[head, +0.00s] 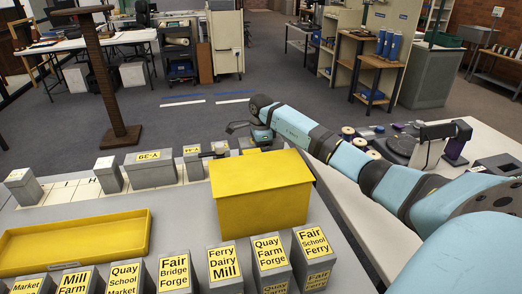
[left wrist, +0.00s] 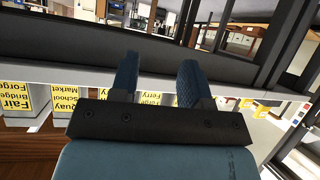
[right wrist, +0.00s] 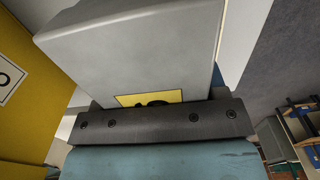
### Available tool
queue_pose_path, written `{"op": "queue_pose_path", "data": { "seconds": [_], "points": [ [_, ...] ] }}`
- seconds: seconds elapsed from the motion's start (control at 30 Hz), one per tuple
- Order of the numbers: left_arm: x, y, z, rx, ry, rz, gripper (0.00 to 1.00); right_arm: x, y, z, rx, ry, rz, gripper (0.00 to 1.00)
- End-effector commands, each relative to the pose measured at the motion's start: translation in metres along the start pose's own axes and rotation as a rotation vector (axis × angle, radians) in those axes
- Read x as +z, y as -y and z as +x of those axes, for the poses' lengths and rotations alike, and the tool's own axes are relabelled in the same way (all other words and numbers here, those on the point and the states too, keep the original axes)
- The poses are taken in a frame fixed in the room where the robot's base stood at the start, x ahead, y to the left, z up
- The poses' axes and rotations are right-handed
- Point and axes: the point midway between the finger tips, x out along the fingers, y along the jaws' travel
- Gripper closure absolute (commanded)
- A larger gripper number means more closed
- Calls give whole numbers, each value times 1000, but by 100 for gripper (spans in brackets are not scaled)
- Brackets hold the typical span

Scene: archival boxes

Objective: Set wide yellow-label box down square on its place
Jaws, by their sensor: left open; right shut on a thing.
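A grey box (right wrist: 140,45) with a yellow label fills the top of the right wrist view. My right gripper (right wrist: 155,120) is shut on it; the fingers are mostly hidden behind the box. In the head view my right arm reaches the back of the bench, its gripper partly hidden behind a large yellow box (head: 262,200). The held box's base and place are hidden there. My left gripper (left wrist: 157,78) is open and empty in the left wrist view, with labelled boxes beyond it; it is outside the head view.
A yellow tray (head: 75,257) lies at the left. Several yellow-labelled boxes (head: 172,272) line the front. A side table with round items (head: 365,150) is at the right.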

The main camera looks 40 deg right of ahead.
Motion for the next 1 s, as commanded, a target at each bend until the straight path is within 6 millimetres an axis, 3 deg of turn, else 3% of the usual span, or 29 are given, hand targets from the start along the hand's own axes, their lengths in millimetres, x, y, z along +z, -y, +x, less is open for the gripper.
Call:
{"op": "queue_pose_path", "data": {
  "seconds": [0.1,0.13,0.23,0.5,0.63,1.0],
  "points": [
    [1,0,1,0,0,0,57,0,0,2,-2,0,0,74],
    [1,0,1,0,0,0,57,0,0,3,0,-1,0,32],
    [1,0,0,0,0,0,57,0,0,3,0,-1,0,9],
    [4,0,1,0,6,0,57,0,0,2,0,0,0,9],
    [3,0,1,0,9,1,57,0,0,-8,-1,-1,0,9],
    [0,2,-2,-8,18,8,57,-1,1,-84,-3,-1,1,9]
  ]
}}
